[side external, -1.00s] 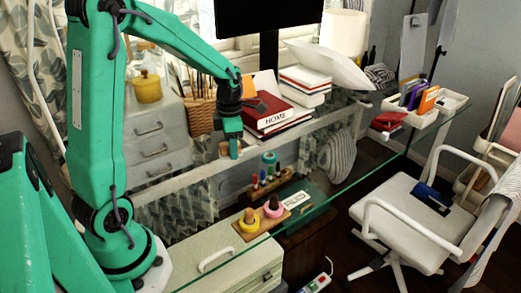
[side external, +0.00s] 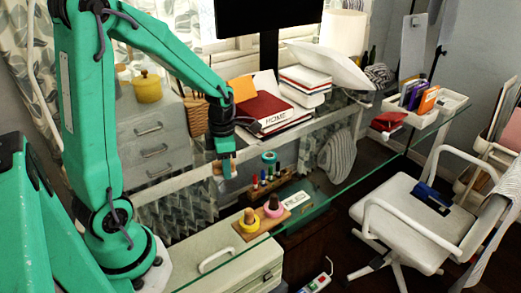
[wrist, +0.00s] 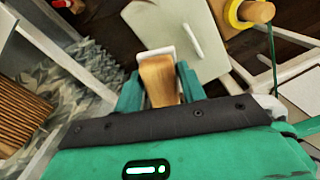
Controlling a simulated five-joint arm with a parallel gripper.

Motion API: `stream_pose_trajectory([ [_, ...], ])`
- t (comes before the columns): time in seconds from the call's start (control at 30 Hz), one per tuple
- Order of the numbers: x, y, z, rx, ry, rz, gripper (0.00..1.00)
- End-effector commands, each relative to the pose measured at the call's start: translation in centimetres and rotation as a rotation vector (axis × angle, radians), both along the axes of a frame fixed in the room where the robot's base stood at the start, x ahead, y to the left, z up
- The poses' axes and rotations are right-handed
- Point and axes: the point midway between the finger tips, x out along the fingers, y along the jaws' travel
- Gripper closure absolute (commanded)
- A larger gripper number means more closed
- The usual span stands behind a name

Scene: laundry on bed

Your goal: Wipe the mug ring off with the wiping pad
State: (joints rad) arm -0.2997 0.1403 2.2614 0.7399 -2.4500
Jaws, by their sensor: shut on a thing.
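My gripper (side external: 225,167) is low over the glass desk in the side view, shut on the wiping pad. In the wrist view the wiping pad (wrist: 159,78) shows a wooden grip and a white edge, held between my two green fingers (wrist: 158,88). Whether the pad touches the glass I cannot tell. I cannot make out the mug ring in either view.
A yellow pot (side external: 148,87) sits on the drawers (side external: 150,140) at left. Clear glass extends to the right.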

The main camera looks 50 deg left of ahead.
Motion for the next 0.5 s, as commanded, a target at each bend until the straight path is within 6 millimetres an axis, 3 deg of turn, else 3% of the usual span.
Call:
stream_pose_trajectory([
  [0.5,-0.8,-0.5,-1.5,0.000,0.002,0.001,0.78],
])
